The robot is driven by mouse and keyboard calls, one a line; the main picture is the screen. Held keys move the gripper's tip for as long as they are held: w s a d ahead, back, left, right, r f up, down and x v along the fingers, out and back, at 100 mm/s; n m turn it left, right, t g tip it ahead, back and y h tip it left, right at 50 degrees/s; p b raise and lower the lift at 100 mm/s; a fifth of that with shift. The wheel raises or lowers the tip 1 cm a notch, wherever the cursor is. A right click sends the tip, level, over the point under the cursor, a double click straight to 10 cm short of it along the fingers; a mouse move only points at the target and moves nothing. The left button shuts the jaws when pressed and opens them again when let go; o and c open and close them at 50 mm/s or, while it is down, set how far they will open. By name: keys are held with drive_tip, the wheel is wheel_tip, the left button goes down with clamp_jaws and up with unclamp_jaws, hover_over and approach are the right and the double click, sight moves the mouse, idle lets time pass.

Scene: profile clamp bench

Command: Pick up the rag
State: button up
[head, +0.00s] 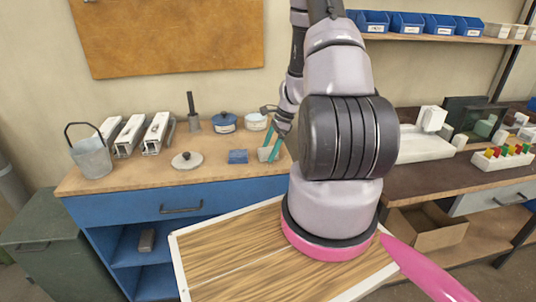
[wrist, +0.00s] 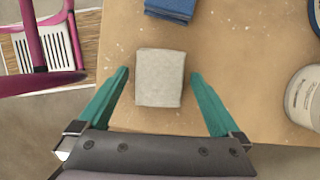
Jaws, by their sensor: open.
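A pale grey, squarish piece that looks like a folded rag (wrist: 160,88) lies on the tan worktop, in the middle of the wrist view. My gripper (wrist: 160,74) is open, with one teal finger on each side of it and a gap to both. I cannot tell how far the fingertips are above the worktop. A blue folded cloth-like piece (wrist: 171,9) lies just beyond, at the top edge. It shows in the head view (head: 238,156) left of my gripper (head: 269,151), where the grey piece is mostly hidden.
A white can (wrist: 303,96) stands to the right in the wrist view. On the blue bench are a grey lid (head: 187,160), a blue pot (head: 224,123), metal profiles (head: 129,136) and a bucket (head: 91,158). The worktop edge is near my gripper's left finger.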

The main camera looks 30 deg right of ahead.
sight(270, 150)
drive_tip(key=c, duration=1.3)
drive_tip(key=shift+r, duration=0.1)
wheel_tip(270, 150, up, 10)
drive_tip(key=shift+f, duration=0.1)
